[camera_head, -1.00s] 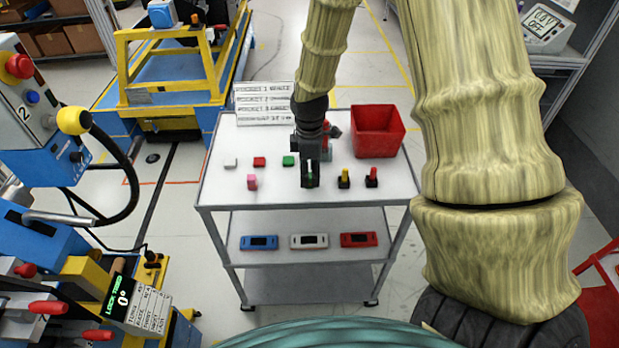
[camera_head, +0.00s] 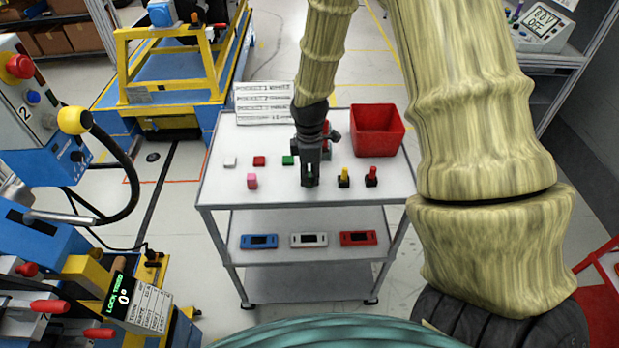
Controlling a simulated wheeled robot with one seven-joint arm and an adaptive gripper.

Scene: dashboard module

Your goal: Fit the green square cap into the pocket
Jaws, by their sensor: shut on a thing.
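A small flat green square piece (camera_head: 288,160) lies on the cart top, just left of my gripper and apart from it. My gripper (camera_head: 310,181) points down over the front middle of the cart top and is shut on a small dark piece with a hint of green, mostly hidden by the fingers. I cannot tell its shape or whether it touches the surface. Blue (camera_head: 259,241), white (camera_head: 309,240) and red (camera_head: 358,239) modules with dark recesses lie on the cart's lower shelf. I cannot make out which pocket fits a square cap.
The cart top (camera_head: 225,195) also holds white (camera_head: 230,162) and red (camera_head: 259,161) squares, a pink piece (camera_head: 252,181), yellow-topped (camera_head: 344,178) and red-topped (camera_head: 371,177) pieces. A red bin (camera_head: 377,130) and a lettered board (camera_head: 264,103) stand at the back.

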